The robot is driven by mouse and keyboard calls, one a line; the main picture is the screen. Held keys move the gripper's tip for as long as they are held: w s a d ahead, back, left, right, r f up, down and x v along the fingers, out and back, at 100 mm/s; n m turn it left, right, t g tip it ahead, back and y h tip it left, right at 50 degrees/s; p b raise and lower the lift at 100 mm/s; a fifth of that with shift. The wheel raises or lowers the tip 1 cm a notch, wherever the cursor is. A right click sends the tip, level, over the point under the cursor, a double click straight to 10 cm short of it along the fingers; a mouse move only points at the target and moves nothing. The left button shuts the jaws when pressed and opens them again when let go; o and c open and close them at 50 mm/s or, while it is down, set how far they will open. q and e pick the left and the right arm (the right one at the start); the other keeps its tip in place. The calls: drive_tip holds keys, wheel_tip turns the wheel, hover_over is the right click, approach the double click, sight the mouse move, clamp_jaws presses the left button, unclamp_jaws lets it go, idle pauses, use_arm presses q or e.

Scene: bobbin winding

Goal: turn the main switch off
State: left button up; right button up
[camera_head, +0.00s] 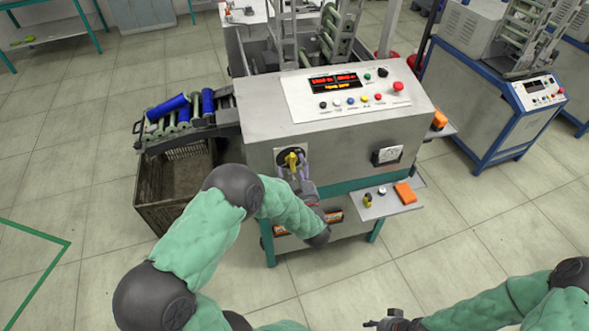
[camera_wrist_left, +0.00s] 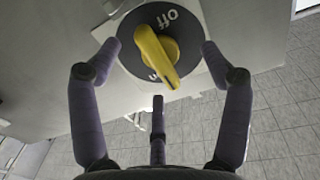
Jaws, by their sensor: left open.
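The main switch is a yellow handle (camera_head: 291,158) on a black round dial, on the front of the grey winding machine (camera_head: 350,120). In the left wrist view the yellow handle (camera_wrist_left: 156,55) lies slanted across the black dial (camera_wrist_left: 133,45). The word "off" shows upside down at the dial's top, and part of another label shows by the handle's lower end. My left gripper (camera_wrist_left: 161,50) is open, its fingers on either side of the dial, apart from the handle. My right gripper (camera_head: 393,321) is low at the bottom edge; its fingers are too small to read.
A control panel (camera_head: 345,92) with buttons and a red knob tops the machine. A small shelf (camera_head: 388,204) with an orange item juts out at right. A crate (camera_head: 165,205) stands under a chute with blue bobbins (camera_head: 168,107).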

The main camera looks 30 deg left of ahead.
use_arm(q)
drive_tip(key=shift+b+x, duration=0.4)
drive_tip(key=shift+x, duration=0.8)
drive_tip(key=c, duration=1.5)
